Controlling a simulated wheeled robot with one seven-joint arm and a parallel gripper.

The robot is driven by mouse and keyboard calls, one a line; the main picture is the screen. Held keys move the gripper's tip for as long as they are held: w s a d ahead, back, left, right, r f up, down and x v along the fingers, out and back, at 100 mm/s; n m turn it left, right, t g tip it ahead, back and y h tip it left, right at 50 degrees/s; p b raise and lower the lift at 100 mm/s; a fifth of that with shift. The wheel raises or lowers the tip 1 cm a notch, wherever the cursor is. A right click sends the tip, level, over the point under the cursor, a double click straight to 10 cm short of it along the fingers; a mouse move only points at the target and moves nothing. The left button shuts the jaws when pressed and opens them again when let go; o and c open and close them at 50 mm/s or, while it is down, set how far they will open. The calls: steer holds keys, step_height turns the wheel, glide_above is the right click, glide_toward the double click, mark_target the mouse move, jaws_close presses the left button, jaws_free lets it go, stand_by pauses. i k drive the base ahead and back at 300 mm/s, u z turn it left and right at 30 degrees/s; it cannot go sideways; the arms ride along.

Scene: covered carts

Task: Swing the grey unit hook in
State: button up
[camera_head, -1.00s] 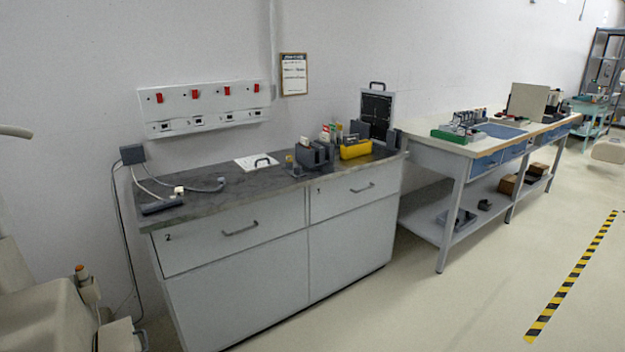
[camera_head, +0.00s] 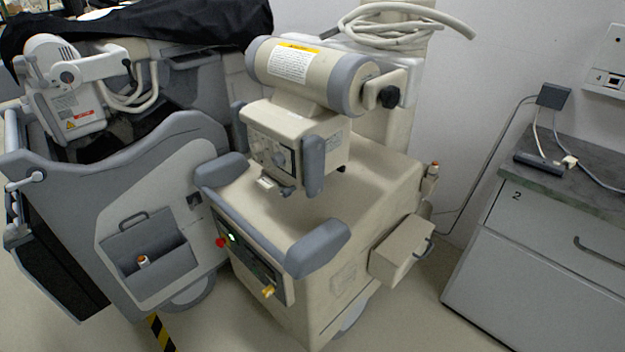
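The grey unit (camera_head: 165,165) is a wheeled cart at the left in the head view, partly under a black cover (camera_head: 190,28). A small pale lever with a rounded end (camera_head: 26,181) sticks out at its left edge, above a dark side panel. I cannot tell whether this lever is the hook or which way it is swung. The unit also has a recessed pocket with a dark handle (camera_head: 132,220) on its front. My gripper is not in view.
A beige wheeled unit (camera_head: 340,210) with a cylinder head stands close against the grey unit's right side. A grey cabinet (camera_head: 540,265) with a dark top is at the right. Bare floor (camera_head: 415,315) shows between them. Black-yellow tape (camera_head: 161,332) marks the floor in front.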

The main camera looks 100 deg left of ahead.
mark_target(194, 202)
steer(key=u, duration=3.95)
steer(key=i, duration=1)
steer(key=u, duration=0.65)
steer(key=k, duration=1.35)
steer(key=u, duration=0.05)
